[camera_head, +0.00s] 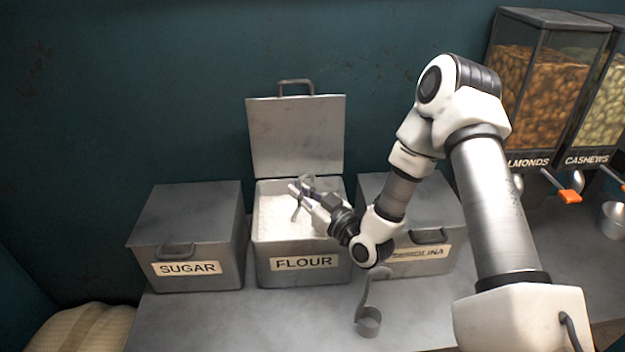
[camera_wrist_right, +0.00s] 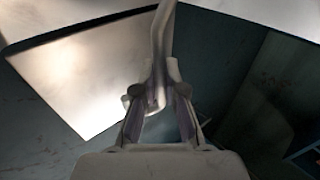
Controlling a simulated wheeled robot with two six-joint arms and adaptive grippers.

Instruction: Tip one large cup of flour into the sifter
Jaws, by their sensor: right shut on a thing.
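The flour bin (camera_head: 304,272) stands open in the middle of the counter, its lid (camera_head: 296,135) upright behind it. White flour (camera_head: 275,215) shows inside. My right gripper (camera_head: 304,194) reaches over the bin from the right and is shut on the handle of a grey metal utensil (camera_head: 306,180). In the wrist view the handle (camera_wrist_right: 162,40) passes between the fingers of the right gripper (camera_wrist_right: 158,92). The utensil's bowl and any flour in it cannot be made out. I cannot identify a sifter. My left gripper is not in view.
A closed sugar bin (camera_head: 190,225) stands left, a closed semolina bin (camera_head: 430,262) right, partly behind my arm. A metal cup with an upright handle (camera_head: 369,322) stands on the front counter. Almond (camera_head: 540,90) and cashew (camera_head: 605,110) dispensers stand at right. The counter's front left (camera_head: 220,320) is clear.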

